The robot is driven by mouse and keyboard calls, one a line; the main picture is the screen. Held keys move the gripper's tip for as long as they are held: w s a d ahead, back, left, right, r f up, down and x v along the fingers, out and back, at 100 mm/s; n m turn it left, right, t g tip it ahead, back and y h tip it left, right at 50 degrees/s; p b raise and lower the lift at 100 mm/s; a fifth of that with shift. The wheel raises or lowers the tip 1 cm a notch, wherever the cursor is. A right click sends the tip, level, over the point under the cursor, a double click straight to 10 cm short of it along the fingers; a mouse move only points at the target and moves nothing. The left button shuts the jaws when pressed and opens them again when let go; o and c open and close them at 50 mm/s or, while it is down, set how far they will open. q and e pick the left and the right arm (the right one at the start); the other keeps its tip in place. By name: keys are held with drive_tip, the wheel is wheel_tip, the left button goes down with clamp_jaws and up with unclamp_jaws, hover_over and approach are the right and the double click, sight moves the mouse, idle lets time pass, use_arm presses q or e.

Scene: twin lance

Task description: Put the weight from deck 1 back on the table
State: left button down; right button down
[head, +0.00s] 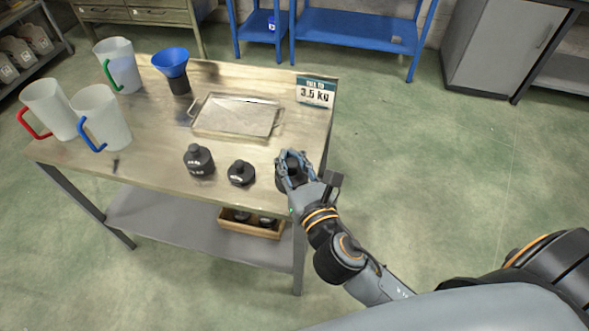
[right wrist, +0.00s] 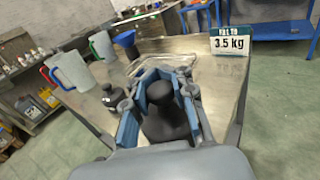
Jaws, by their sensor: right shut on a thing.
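My right gripper (head: 291,167) is at the front right corner of the workbench table (head: 140,166). It is shut on a black weight (right wrist: 166,115), whose knob and body show between the fingers in the right wrist view. In the head view the fingers partly cover this weight. I cannot tell whether its base touches the table top. Two other black weights stand to its left: a larger one (head: 199,162) and a smaller one (head: 241,174). My left gripper is not in view.
A metal tray (head: 222,133) and a 3.5 kg sign (head: 315,92) are farther back. A blue funnel (head: 171,62) and three handled jugs, one with a blue handle (head: 105,116), stand left. A wooden box (head: 236,226) with dark items sits on the lower shelf.

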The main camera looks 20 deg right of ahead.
drive_tip(key=w+f+b, duration=0.1)
drive_tip(key=w+f, duration=0.1)
drive_tip(key=f, duration=0.1)
drive_tip(key=w+f+b, duration=0.1)
drive_tip(key=w+f, duration=0.1)
drive_tip(key=f, duration=0.1)
drive_tip(key=w+f+b, duration=0.1)
drive_tip(key=w+f, duration=0.1)
drive_tip(key=f, duration=0.1)
drive_tip(key=shift+w+d+f+b, duration=0.2)
drive_tip(key=shift+w+f+b, duration=0.05)
drive_tip(key=shift+b, duration=0.15)
drive_tip(key=shift+r, duration=0.1)
drive_tip(key=c, duration=1.5)
unclamp_jaws()
drive_tip(key=shift+f, duration=0.25)
drive_tip(key=o, duration=0.4)
drive_tip(key=shift+s, duration=0.1)
drive_tip(key=shift+r, duration=0.1)
